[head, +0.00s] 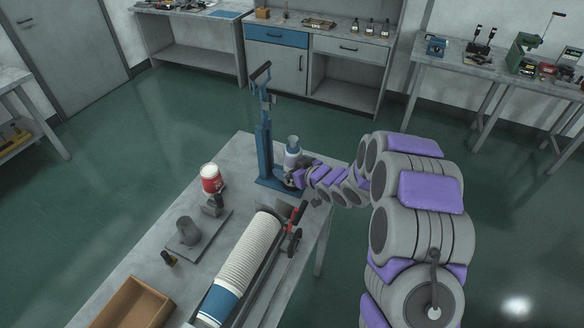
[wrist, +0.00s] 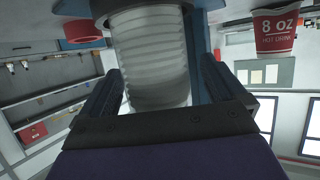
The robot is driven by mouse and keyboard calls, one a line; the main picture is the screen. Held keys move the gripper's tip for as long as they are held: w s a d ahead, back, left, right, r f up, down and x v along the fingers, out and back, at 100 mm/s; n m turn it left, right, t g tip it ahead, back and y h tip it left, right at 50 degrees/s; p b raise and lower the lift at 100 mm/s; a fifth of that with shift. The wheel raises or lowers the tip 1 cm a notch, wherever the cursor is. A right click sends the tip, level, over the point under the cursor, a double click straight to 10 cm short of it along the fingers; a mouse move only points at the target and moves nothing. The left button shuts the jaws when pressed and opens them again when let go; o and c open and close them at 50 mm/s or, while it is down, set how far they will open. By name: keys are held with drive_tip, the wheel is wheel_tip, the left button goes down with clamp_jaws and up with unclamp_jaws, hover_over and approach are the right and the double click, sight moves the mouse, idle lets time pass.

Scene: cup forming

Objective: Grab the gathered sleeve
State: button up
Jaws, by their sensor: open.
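The gathered sleeve is a whitish, ridged, translucent cylinder (wrist: 150,55) in the wrist view. It seems to be the pale upright cylinder (head: 292,155) beside the blue press (head: 265,150) in the head view. My gripper (wrist: 160,85) is open, with one dark finger on each side of the sleeve's lower part. I cannot tell whether either finger touches it. In the head view my gripper (head: 295,178) is small and partly hidden at the foot of the press.
A red and white cup (head: 210,179) stands left of the press; the wrist view shows its "8 oz" print (wrist: 275,30). A long ribbed white roll (head: 248,255), a grey plate with a block (head: 190,235) and a wooden tray (head: 133,303) occupy the table's near part.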

drive_tip(key=shift+d, duration=0.25)
drive_tip(key=c, duration=1.1)
drive_tip(key=shift+o, duration=0.2)
drive_tip(key=shift+a, duration=0.1)
